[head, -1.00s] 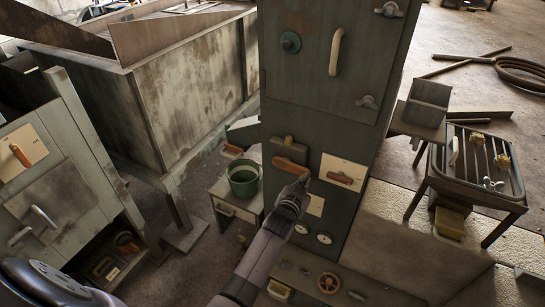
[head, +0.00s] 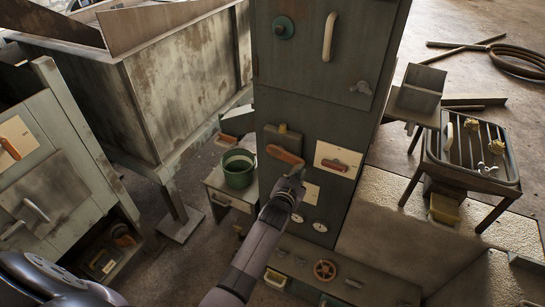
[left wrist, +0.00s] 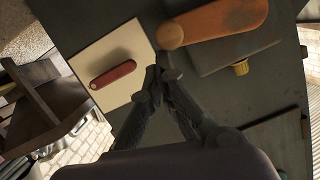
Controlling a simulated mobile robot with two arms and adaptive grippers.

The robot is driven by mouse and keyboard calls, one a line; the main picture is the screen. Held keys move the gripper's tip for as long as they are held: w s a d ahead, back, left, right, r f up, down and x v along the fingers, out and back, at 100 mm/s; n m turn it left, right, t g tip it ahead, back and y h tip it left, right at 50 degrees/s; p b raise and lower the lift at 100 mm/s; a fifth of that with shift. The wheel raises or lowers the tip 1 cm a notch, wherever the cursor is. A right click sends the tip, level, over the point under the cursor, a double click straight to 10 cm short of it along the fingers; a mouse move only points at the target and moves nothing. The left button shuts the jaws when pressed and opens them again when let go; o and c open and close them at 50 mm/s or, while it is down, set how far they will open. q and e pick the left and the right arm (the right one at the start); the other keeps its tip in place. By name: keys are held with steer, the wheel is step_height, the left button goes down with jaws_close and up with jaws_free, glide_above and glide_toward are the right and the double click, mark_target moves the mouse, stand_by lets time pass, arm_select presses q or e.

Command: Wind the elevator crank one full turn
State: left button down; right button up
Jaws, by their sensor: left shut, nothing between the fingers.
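On the tall grey-green cabinet (head: 345,115) there is an orange-brown crank-like handle (head: 285,154), slanting down to the right. To its right a smaller red handle (head: 334,164) sits on a cream plate (head: 324,151). I cannot tell for certain which one is the elevator crank. My left gripper (head: 298,172) is shut and empty, just below the orange-brown handle's right end. In the left wrist view its fingertips (left wrist: 156,78) lie between the red handle (left wrist: 113,74) and the orange-brown handle (left wrist: 215,22), seemingly clear of both. My right gripper is not in view.
A green bucket (head: 239,170) stands on a small stand left of the cabinet. A low ledge with a red-brown handwheel (head: 325,270) is below. A rack with metal bars (head: 480,150) stands right. Another cabinet (head: 50,160) is at the left.

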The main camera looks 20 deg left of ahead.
arm_select(q)
steer(key=v, duration=1.1)
steer(key=c, duration=2.3)
jaws_free()
steer(key=shift+s, duration=0.3)
steer(key=o, duration=0.9)
steer(key=s+a+f+t+b, duration=0.1)
steer(key=f+b, duration=0.1)
steer(key=b, duration=0.2)
steer(key=s+a+f+b, duration=0.1)
steer(key=f+b, duration=0.1)
steer(key=b, duration=0.3)
steer(key=s+a+f+t+h+b, duration=0.1)
steer(key=f+b, duration=0.2)
steer(key=b, duration=0.1)
steer(key=shift+s+a+t, duration=0.2)
steer(key=shift+s+t, duration=0.1)
steer(key=shift+s, duration=0.05)
steer(key=w, duration=1.7)
steer(key=shift+d+r+b, duration=0.25)
steer(key=shift+b, duration=0.05)
jaws_close()
